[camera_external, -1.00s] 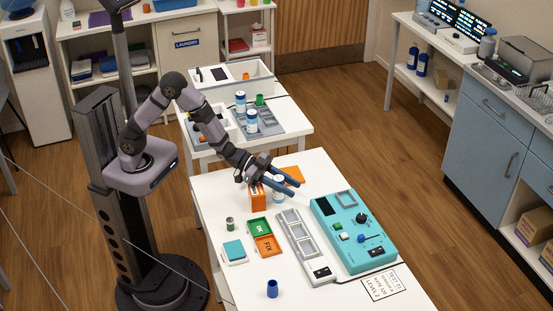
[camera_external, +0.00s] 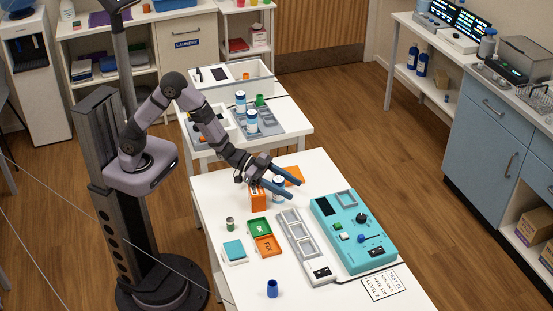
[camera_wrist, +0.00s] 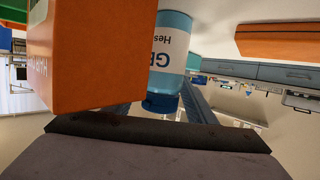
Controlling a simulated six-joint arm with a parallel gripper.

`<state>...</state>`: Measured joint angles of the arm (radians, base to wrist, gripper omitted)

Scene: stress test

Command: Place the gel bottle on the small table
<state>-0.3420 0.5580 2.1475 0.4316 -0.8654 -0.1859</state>
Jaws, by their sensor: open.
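The gel bottle (camera_wrist: 172,45), with a white and blue label and a blue cap, appears upside down in the wrist view, between my open fingers. In the external view the gel bottle (camera_external: 278,183) stands on the long white front table (camera_external: 215,200), close beside an orange box. My gripper (camera_external: 298,198) is open, its two blue fingers reaching past either side of the bottle. Contact cannot be told. A smaller white table (camera_external: 290,134) stands behind the front one; I cannot tell for sure that it is the small table.
The orange box (camera_wrist: 95,50) stands very close to my left finger. Another orange item (camera_external: 294,175) lies behind the bottle. A grey tray (camera_external: 296,240), a teal device (camera_external: 335,235) and green and orange trays (camera_external: 260,226) lie nearer. The smaller table carries bottles (camera_external: 251,122) and bins.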

